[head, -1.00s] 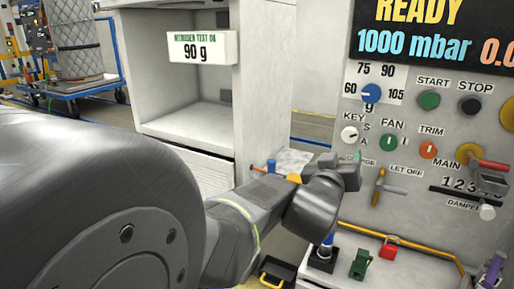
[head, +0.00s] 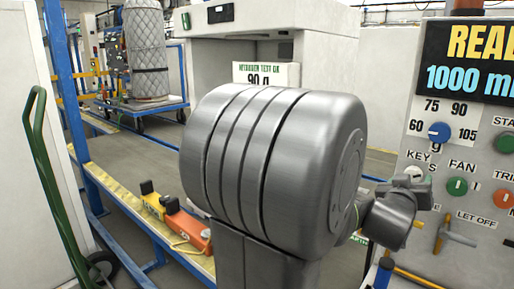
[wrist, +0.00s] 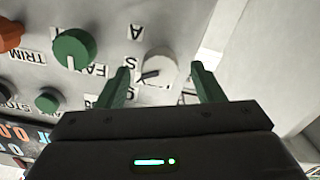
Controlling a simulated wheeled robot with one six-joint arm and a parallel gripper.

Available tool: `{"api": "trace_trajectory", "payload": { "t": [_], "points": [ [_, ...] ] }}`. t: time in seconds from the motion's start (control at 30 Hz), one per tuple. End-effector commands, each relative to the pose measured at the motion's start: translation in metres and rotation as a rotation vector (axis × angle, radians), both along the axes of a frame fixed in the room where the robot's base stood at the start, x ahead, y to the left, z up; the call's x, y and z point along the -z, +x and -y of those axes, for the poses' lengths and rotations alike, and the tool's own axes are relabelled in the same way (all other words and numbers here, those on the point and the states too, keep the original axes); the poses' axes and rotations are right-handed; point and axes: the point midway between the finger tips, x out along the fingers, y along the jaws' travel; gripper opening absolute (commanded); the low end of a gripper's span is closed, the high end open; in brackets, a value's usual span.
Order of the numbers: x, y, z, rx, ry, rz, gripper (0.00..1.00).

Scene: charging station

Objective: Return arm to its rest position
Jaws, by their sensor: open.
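My arm (head: 275,165) fills the middle of the head view, with its big grey joint upright and close to the camera. My gripper (head: 420,188) shows small at the right, in front of the control panel (head: 420,240) near the key switch. In the wrist view, the two green fingers of my gripper (wrist: 160,72) are spread apart with nothing held. The white key knob (wrist: 160,67) appears between the fingers in that picture. I cannot tell whether the fingers touch the panel.
The green fan knob (head: 457,186), blue dial (head: 439,132) and orange-handled lever (head: 447,232) are close to my gripper. A white cabinet (head: 210,70) stands behind my arm. At the left are a green hand truck (head: 45,160) and a blue-framed cart (head: 165,108).

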Motion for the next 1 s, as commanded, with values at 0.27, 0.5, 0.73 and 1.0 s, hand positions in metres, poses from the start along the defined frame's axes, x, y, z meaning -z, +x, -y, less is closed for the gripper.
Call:
{"api": "trace_trajectory", "payload": {
  "t": [0.27, 0.5, 0.73, 1.0],
  "points": [
    [0.0, 0.022, 0.019, 0.0, 0.0, 0.0, 0.61],
    [0.0, 0.026, 0.022, 0.0, 0.001, 0.001, 0.61],
    [0.0, 0.026, 0.022, 0.0, 0.002, 0.001, 0.61],
    [-0.001, 0.01, 0.008, -0.001, -0.001, 0.001, 0.61]
  ]
}}
